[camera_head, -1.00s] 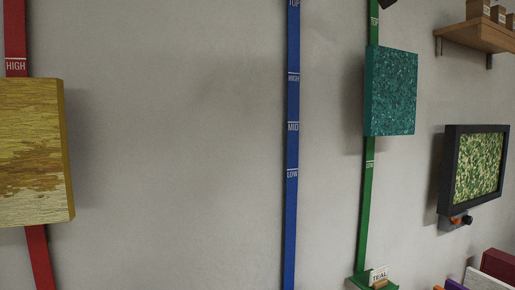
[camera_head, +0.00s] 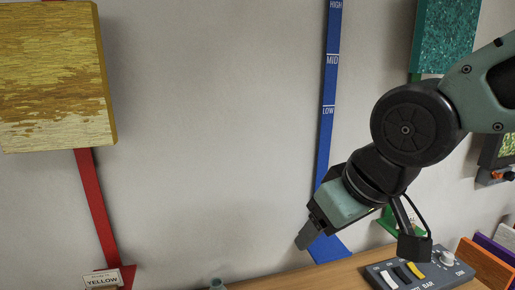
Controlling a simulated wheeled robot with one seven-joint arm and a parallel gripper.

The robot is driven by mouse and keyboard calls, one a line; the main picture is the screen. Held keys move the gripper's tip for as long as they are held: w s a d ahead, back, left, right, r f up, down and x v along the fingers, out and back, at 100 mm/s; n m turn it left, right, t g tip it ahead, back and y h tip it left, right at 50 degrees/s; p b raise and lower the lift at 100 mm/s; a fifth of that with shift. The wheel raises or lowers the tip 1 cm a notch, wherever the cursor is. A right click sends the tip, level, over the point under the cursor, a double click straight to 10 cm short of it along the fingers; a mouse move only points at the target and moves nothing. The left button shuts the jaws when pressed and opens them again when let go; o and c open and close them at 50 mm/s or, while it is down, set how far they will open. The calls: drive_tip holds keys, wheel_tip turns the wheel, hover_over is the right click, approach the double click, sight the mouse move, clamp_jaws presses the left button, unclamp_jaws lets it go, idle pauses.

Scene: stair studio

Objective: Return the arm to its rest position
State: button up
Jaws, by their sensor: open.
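My gripper (camera_head: 304,241) is in the lower right middle of the head view, at the end of my bent arm, which comes in from the right edge. It points down and to the left, in front of the lower end of the blue strip (camera_head: 331,78). I see no object between its fingers. The fingers are small and partly seen from the side. My arm covers parts of the green strip and the wall on the right.
A yellow panel (camera_head: 52,75) hangs on the red strip (camera_head: 95,200) at left, a teal panel (camera_head: 447,38) at upper right. A wooden ledge (camera_head: 300,277) runs along the bottom, bearing a grey control box (camera_head: 420,270) at right. The wall between the red and blue strips is clear.

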drive_tip(key=s+d+f+n+g+h, duration=0.1)
drive_tip(key=s+d+f+g, duration=0.1)
drive_tip(key=s+f, duration=0.4)
drive_tip(key=s+d+f+n+g+h, duration=0.1)
drive_tip(key=s+d+f+g, duration=0.2)
drive_tip(key=s, duration=0.4)
wheel_tip(320, 180, up, 16)
drive_tip(key=a+p, duration=0.1)
drive_tip(key=p, duration=1.5)
drive_tip(key=shift+s+a+f+p, duration=0.15)
drive_tip(key=shift+s+a+p, duration=0.05)
drive_tip(key=shift+s+p, duration=0.1)
drive_tip(key=shift+m, duration=0.3)
